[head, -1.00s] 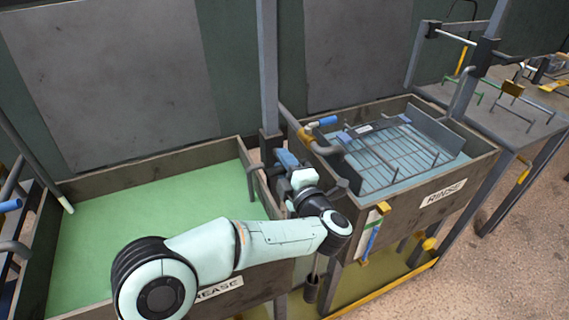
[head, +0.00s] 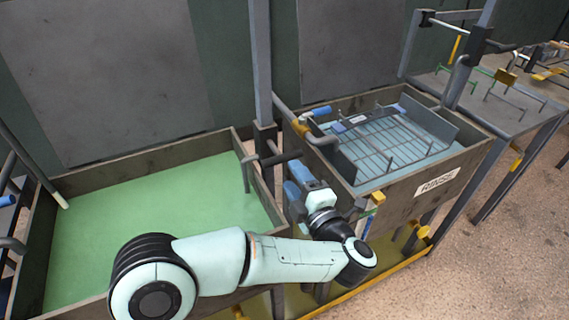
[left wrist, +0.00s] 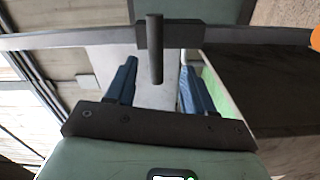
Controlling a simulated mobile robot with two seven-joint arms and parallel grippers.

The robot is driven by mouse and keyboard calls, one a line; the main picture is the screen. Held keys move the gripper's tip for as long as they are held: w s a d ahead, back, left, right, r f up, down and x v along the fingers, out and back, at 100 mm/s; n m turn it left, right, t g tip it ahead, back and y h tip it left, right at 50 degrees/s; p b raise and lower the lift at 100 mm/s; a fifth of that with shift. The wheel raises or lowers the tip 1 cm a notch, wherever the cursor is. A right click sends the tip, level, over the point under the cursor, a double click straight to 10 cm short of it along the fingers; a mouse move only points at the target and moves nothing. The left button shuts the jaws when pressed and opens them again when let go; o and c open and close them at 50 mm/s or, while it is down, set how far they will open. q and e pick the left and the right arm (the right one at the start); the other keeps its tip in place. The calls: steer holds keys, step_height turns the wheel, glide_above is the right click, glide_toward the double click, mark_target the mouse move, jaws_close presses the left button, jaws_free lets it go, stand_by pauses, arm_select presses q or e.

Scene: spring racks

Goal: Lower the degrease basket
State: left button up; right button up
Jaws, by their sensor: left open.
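My left gripper (head: 291,184) is open and empty between the two tanks, its blue fingers just beside a dark handle (head: 281,158) on the upright post. In the left wrist view the dark handle (left wrist: 155,50) stands ahead of the gap between the open fingers (left wrist: 156,88), apart from both. The degrease tank (head: 150,150) holds green liquid, and a grey bent rod (head: 246,172) hangs at its right edge. I cannot make out a basket in it; my left arm covers the tank's front. My right gripper is not in view.
The rinse tank (head: 470,160) at right holds a wire basket (head: 385,150) in blue liquid. A grey pipe with a blue-tipped handle (head: 316,112) is at its left corner. A grey table (head: 520,100) stands beyond it. The floor at lower right is clear.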

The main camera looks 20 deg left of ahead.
arm_select(q)
steer(key=v, duration=0.5)
stand_by(0.5)
